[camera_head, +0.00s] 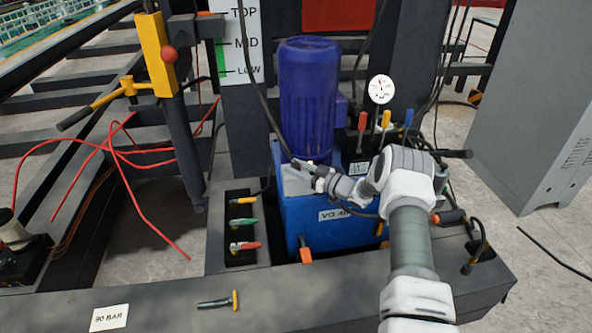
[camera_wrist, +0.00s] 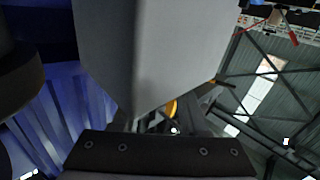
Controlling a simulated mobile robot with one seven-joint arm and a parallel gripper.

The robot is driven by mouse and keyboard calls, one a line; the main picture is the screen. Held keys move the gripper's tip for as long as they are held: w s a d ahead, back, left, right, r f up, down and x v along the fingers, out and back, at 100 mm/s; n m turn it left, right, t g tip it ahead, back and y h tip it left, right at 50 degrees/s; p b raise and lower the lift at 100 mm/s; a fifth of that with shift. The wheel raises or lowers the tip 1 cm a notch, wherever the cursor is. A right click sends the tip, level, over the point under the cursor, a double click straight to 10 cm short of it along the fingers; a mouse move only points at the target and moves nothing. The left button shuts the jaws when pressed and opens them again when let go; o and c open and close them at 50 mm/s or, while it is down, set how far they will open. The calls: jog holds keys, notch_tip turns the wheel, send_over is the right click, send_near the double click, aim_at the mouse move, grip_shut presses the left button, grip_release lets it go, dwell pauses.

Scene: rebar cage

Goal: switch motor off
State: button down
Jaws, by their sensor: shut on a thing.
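The blue motor (camera_head: 308,95) stands upright on a blue tank (camera_head: 345,228) in the head view. Its ribbed blue side (camera_wrist: 70,120) also fills the left of the wrist view. My gripper (camera_head: 300,165) is at the front of the motor's foot, above the tank's top edge. Its fingers are shut on a small part there, which they mostly hide. I cannot make out a motor switch or its position. In the wrist view a large pale grey shape and a dark screwed plate block the sight of the fingertips.
Red, yellow and blue levers (camera_head: 386,120) and a round gauge (camera_head: 381,89) stand behind my arm. A box with coloured handles (camera_head: 243,222) is left of the tank. A cable hangs close to my gripper. A grey cabinet (camera_head: 535,110) stands at the right.

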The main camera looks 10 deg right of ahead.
jog(key=shift+d+f+n+g+y, duration=0.1)
jog(key=shift+n+g+y, duration=0.3)
jog(key=shift+g, duration=0.1)
jog(key=shift+c, duration=2.2)
grip_release()
jog(key=p+v, duration=0.4)
jog(key=v, duration=1.3)
jog(key=shift+d, duration=0.15)
